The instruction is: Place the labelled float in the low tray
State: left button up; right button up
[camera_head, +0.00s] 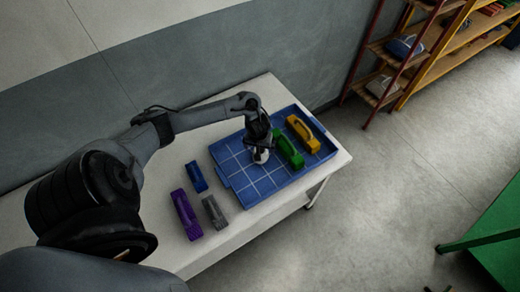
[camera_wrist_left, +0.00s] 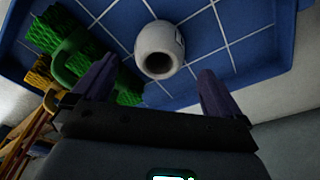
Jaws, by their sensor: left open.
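The float (camera_head: 261,156) is a small white rounded cylinder inside the low blue tray (camera_head: 245,194). In the left wrist view the float (camera_wrist_left: 167,38) shows a dark round opening in the end facing me and a small dark mark on its side. The tray floor (camera_wrist_left: 232,25) behind it has pale grid lines. My left gripper (camera_head: 260,146) is just above the float and hides part of it. In the left wrist view my left gripper (camera_wrist_left: 155,78) has its fingers apart, with the float beyond the tips and nothing between them. My right gripper is out of view.
A green handled brush (camera_head: 288,150) and a yellow one (camera_head: 303,134) lie in the tray's right part. Purple (camera_head: 186,214), blue (camera_head: 196,176) and grey (camera_head: 214,211) blocks lie on the white table (camera_head: 215,243) left of the tray. Shelves (camera_head: 430,70) stand at the back right.

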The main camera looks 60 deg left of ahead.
pick_arm(q)
jog(key=r, duration=0.1)
jog(key=d+r+p, duration=0.1)
jog(key=r, duration=0.1)
jog(key=shift+s+r, duration=0.1)
jog(key=shift+r, duration=0.2)
jog(key=s+d+m+t+h, duration=0.1)
jog(key=d+m+t, duration=0.5)
jog(key=d, duration=1.5)
jog(key=s+d+r+m+g, duration=0.1)
jog(key=s+d+r+m, duration=0.1)
jog(key=s+r, duration=0.2)
jog(key=s+d+r+m+g, duration=0.2)
jog(key=s+r, duration=0.3)
jog(key=s, duration=0.3)
jog(key=shift+s+d+r+m+g+h, duration=0.25)
jog(key=shift+s+m+g+h, duration=0.1)
jog(key=shift+m, duration=0.45)
jog(key=shift+r, duration=0.1)
